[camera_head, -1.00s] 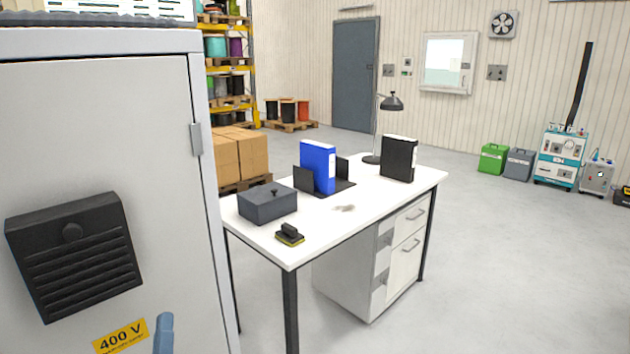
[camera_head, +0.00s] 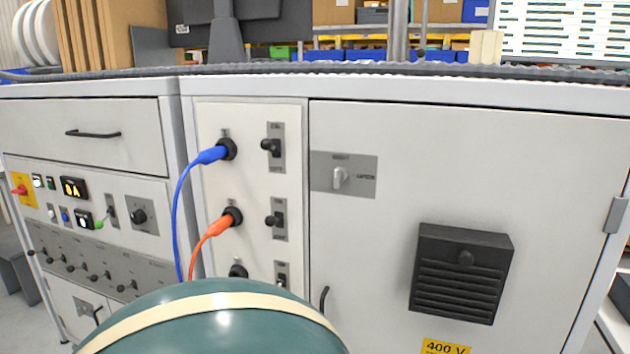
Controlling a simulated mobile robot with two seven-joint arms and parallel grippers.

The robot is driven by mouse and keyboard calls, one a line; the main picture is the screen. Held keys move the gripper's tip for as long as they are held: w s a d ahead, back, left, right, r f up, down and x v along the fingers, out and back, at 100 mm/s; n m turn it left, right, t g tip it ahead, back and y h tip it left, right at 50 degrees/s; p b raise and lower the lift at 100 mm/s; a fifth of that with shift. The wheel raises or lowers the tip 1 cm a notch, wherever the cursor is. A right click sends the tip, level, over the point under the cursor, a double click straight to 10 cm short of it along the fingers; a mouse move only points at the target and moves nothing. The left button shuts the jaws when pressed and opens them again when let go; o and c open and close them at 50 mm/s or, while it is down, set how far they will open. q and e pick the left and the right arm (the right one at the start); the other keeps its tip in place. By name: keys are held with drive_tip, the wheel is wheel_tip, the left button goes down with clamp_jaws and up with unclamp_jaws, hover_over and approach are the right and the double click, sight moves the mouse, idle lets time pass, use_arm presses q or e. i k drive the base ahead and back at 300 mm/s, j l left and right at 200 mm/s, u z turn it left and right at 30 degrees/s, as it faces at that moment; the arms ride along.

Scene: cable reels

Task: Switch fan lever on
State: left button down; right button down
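A pale grey control cabinet fills most of the head view. Its narrow panel (camera_head: 250,115) carries a column of small black levers on grey plates: a top lever (camera_head: 271,147), a middle lever (camera_head: 274,220) and a lower lever (camera_head: 281,281), partly hidden. Their labels are too small to read, so I cannot tell which is the fan lever. A light rotary handle (camera_head: 340,178) sits on a grey plate on the cabinet door (camera_head: 380,120). A black louvred vent box (camera_head: 460,275) is on the same door. Neither of my grippers is in view.
A blue plug (camera_head: 212,154) and an orange plug (camera_head: 224,223) sit in sockets beside the levers, their cables hanging down. A rounded teal shape (camera_head: 212,320) with a cream band blocks the bottom foreground. A left panel (camera_head: 60,215) holds several more switches.

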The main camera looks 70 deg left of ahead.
sight(98, 226)
drive_tip(key=u, duration=3.5)
drive_tip(key=i+j, duration=0.2)
drive_tip(key=i, duration=0.2)
drive_tip(key=i+j+z, duration=0.1)
drive_tip(key=i, duration=0.3)
drive_tip(key=i+j, duration=0.35)
